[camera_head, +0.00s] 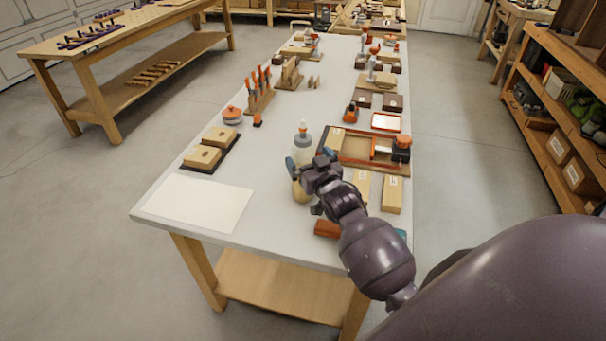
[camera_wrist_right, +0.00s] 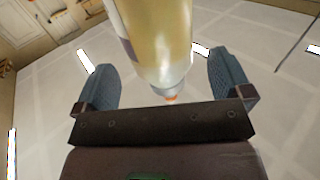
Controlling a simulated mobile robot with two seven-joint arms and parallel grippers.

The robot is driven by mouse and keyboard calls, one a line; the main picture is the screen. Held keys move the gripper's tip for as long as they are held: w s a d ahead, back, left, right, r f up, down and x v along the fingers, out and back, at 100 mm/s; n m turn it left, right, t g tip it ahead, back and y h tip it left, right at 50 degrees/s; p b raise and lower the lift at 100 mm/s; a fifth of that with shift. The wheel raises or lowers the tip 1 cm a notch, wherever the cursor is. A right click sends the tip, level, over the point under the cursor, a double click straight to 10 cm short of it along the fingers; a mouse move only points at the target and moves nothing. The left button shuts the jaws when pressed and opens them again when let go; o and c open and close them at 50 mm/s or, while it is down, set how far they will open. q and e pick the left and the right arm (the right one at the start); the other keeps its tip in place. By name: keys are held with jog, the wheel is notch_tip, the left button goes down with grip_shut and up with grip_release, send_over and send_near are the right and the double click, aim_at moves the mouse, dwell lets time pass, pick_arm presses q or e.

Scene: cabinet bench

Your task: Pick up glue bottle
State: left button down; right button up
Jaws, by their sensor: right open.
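The glue bottle (camera_head: 302,148) stands upright near the front of the grey-white bench. It has a clear upper part, yellowish contents and an orange collar below its nozzle. My right gripper (camera_head: 309,161) is at the bottle's middle and hides part of it. In the right wrist view the bottle (camera_wrist_right: 158,42) lies between two open blue-grey fingers (camera_wrist_right: 165,80), with visible gaps at both sides. My left gripper is not in view.
A white sheet (camera_head: 199,203) lies to the left on the bench (camera_head: 255,203). Two wooden blocks (camera_head: 203,157) sit on a dark tray behind it. A wooden tray (camera_head: 374,162) and pale wooden blocks (camera_head: 392,194) are close on the right. An orange item (camera_head: 326,229) lies in front.

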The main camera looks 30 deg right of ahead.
jog(key=shift+w+d+f, duration=0.15)
jog(key=shift+w, duration=0.75)
jog(key=shift+w+d+f, duration=0.1)
jog(key=shift+w, duration=0.75)
jog(key=shift+c, duration=0.3)
jog(key=c, duration=1.7)
jog(key=shift+r, duration=0.1)
grip_shut()
